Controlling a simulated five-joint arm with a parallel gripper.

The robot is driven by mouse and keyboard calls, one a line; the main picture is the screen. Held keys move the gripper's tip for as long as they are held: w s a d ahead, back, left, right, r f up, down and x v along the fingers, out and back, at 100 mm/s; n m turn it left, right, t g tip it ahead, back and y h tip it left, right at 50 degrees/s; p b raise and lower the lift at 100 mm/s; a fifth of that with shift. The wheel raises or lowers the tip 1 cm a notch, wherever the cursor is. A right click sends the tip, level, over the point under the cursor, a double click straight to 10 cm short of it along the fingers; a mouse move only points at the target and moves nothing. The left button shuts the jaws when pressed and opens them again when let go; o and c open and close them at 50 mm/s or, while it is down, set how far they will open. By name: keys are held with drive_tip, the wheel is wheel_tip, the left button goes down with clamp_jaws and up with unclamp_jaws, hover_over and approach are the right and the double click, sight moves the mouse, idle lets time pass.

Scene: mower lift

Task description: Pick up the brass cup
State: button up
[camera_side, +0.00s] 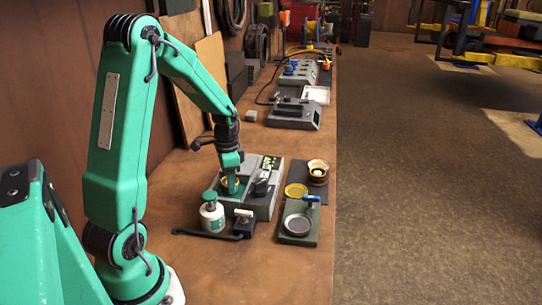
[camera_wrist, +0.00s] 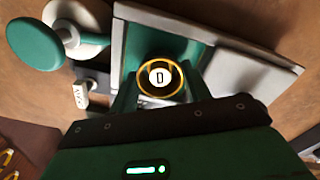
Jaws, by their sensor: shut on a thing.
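The brass cup (camera_wrist: 144,80) shows in the wrist view as a gold ring around a dark inside with a white round face marked D. My gripper (camera_wrist: 160,86) is shut on it, one finger on each side. In the side view my gripper (camera_side: 231,185) points down over the grey machine, and a bit of the cup's yellow rim (camera_side: 238,181) shows beside the fingers. The cup is in or just over the machine's green recess; I cannot tell whether it touches the bottom.
A white bottle with a green top (camera_side: 212,215) stands close left of the grey machine (camera_side: 262,204). A tan bowl (camera_side: 318,167) stands behind.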

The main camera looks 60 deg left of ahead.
drive_tip(key=shift+r, duration=0.85)
drive_tip(key=d+r, duration=0.6)
drive_tip(key=d, duration=0.5)
drive_tip(key=shift+d+r, duration=0.3)
drive_tip(key=shift+d, duration=0.05)
drive_tip(key=shift+w, duration=0.15)
drive_tip(key=w+d+f, duration=0.2)
drive_tip(key=w+d, duration=0.6)
drive_tip(key=d, duration=0.2)
drive_tip(key=shift+w+f, duration=0.25)
drive_tip(key=shift+f, duration=0.1)
drive_tip(key=shift+f, duration=0.15)
drive_tip(key=shift+a+f, duration=0.1)
drive_tip(key=shift+f, duration=2.65)
drive_tip(key=shift+f, duration=0.55)
